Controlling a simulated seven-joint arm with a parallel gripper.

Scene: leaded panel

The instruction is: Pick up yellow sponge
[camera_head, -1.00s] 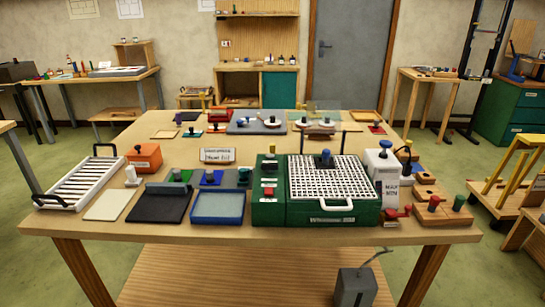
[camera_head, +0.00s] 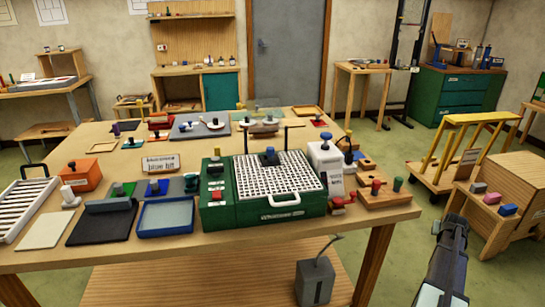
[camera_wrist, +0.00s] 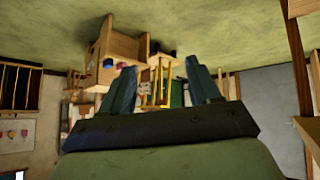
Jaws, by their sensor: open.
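I cannot make out a yellow sponge in either view. On the low wooden stand at the right of the head view lie a grey block (camera_head: 479,188), a pink block (camera_head: 492,198) and a blue block (camera_head: 507,210). In the wrist view my gripper (camera_wrist: 161,78) has its two fingers wide apart with nothing between them. It is away from the table, and the wooden stand (camera_wrist: 125,48) shows upside down beyond the fingers. My dark arm (camera_head: 446,262) shows at the lower right of the head view, to the right of the workbench.
A yellow-topped wooden trestle (camera_head: 482,119) stands behind the stand. Open floor lies between bench and stand.

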